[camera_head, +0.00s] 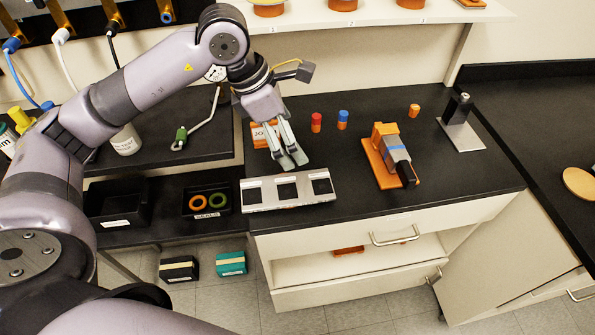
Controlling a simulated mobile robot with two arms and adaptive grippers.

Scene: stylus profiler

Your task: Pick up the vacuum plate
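A silver plate (256,197) with three dark square patches lies near the front edge of the black bench; it looks like the vacuum plate, though no name can be read on it. My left gripper (295,164) points down just behind and above the plate's middle. Its two fingers are close together with little gap visible, so I cannot tell how far they are open. Nothing is seen between them. Whether the fingertips touch the plate is unclear; they seem apart from it. My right gripper is not in view.
An orange block (259,135) is partly behind the gripper. Red (316,122) and blue (342,119) small cylinders stand behind. An orange-and-grey device (388,158) stands to the right. A black tray (206,199) with rings lies left. Bench between plate and device is clear.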

